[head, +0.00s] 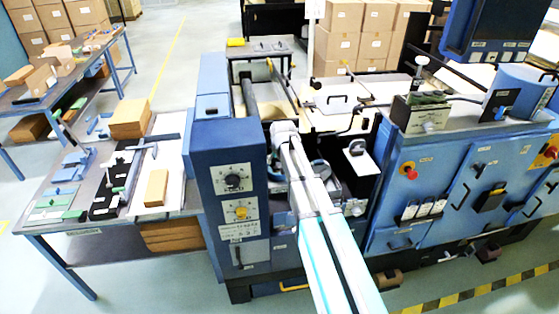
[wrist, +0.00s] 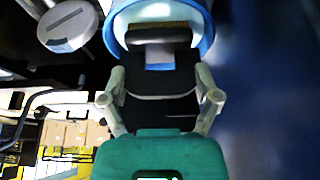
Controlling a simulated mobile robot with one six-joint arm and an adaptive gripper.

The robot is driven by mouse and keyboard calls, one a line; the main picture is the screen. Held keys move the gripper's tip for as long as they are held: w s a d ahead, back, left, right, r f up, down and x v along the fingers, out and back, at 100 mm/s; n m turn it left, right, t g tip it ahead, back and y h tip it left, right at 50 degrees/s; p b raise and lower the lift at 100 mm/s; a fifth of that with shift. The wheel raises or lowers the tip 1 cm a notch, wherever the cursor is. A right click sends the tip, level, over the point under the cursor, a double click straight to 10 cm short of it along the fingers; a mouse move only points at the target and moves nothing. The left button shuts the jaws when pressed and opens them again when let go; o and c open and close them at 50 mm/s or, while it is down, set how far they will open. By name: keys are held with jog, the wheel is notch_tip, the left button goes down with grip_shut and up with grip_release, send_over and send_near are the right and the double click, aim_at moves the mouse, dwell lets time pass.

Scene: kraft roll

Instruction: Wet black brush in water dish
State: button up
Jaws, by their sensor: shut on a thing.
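In the wrist view my gripper (wrist: 160,82) is shut on the black brush (wrist: 160,36), its two pale fingers standing to either side. The brush's dark body points away from my palm, with a thin tan bristle edge at its far side. The water dish (wrist: 207,38), with a blue rim and a pale inside, lies right behind the brush. The brush overlaps the dish in the picture; I cannot tell whether the bristles touch the water. In the head view my arm hides the gripper and brush.
A round grey-white slotted piece (wrist: 68,25) is close at the upper left of the wrist view. In the head view a blue machine cabinet (head: 232,190) stands left of my arm and blue panels (head: 430,185) stand right. A cluttered workbench (head: 60,226) is further left.

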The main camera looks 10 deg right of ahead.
jog(key=shift+s+f+b, duration=0.1)
jog(key=shift+f+b, duration=0.25)
dwell(1.7)
jog(key=shift+r, duration=0.1)
jog(key=shift+r+p, duration=3.45)
jog(key=shift+p, duration=0.1)
